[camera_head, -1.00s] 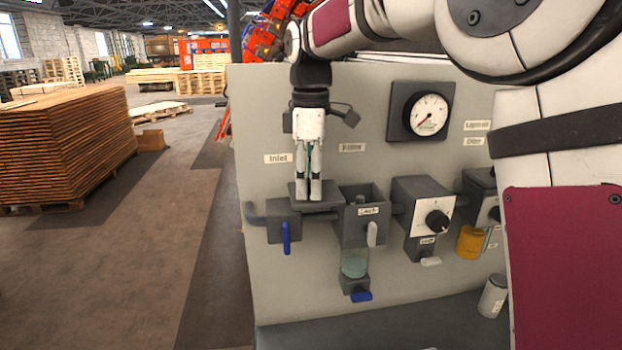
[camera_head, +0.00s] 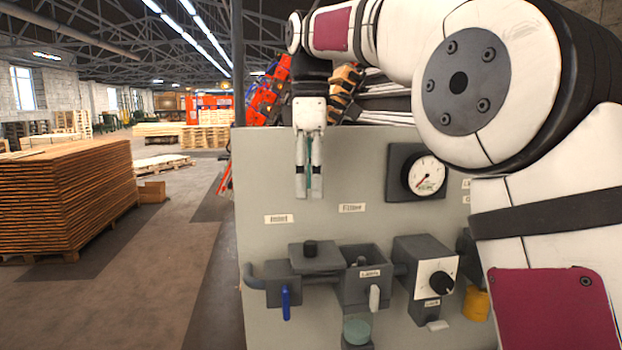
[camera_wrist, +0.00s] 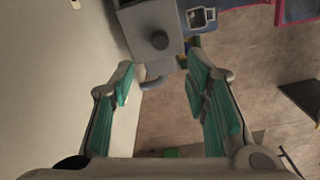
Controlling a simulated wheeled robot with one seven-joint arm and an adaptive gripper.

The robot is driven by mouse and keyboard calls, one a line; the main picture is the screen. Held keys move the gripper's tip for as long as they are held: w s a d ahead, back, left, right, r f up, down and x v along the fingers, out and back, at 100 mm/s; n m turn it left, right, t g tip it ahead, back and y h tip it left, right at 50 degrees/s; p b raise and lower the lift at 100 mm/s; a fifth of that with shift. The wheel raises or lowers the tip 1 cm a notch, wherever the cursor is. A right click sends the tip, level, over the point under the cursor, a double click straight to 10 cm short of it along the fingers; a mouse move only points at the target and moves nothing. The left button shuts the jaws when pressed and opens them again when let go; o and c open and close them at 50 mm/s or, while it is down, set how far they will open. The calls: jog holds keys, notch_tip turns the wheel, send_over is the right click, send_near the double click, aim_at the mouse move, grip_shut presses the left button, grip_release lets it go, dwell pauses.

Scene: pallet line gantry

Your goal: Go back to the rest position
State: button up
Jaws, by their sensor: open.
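My gripper (camera_head: 309,190) hangs pointing down in front of the grey panel (camera_head: 360,225), above the panel's fittings, with nothing between its fingers. In the wrist view my gripper (camera_wrist: 160,90) shows its teal-lined fingers spread apart. Below it is a grey lid (camera_head: 318,258) with a dark round knob, which also shows in the wrist view (camera_wrist: 150,18). The lid lies beside the open-topped grey filter housing (camera_head: 362,285), over the inlet block (camera_head: 272,285) with its blue lever. There is a clear gap between the fingertips and the lid's knob.
A pressure gauge (camera_head: 424,174) is on the panel to the right of my gripper. A regulator with a black dial (camera_head: 441,285) and an amber bowl (camera_head: 476,304) are lower right. Stacked boards (camera_head: 65,195) stand at the left, with open floor (camera_head: 165,275) between.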

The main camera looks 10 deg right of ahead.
dwell(0.3)
jog(key=s+d+f+m+t, duration=0.1)
jog(key=s+d+m+t, duration=0.2)
jog(key=s, duration=0.4)
jog(key=s+d+f+m, duration=0.1)
jog(key=s+d+m, duration=0.2)
jog(key=s+m, duration=0.35)
jog(key=s+d+f+m+t, duration=0.2)
jog(key=s+f+m, duration=0.3)
jog(key=s+f, duration=0.7)
jog(key=shift+s+d+t, duration=0.3)
jog(key=shift+s+d, duration=0.3)
jog(key=shift+s, duration=0.55)
jog(key=shift+r+m, duration=0.1)
jog(key=shift+m, duration=0.15)
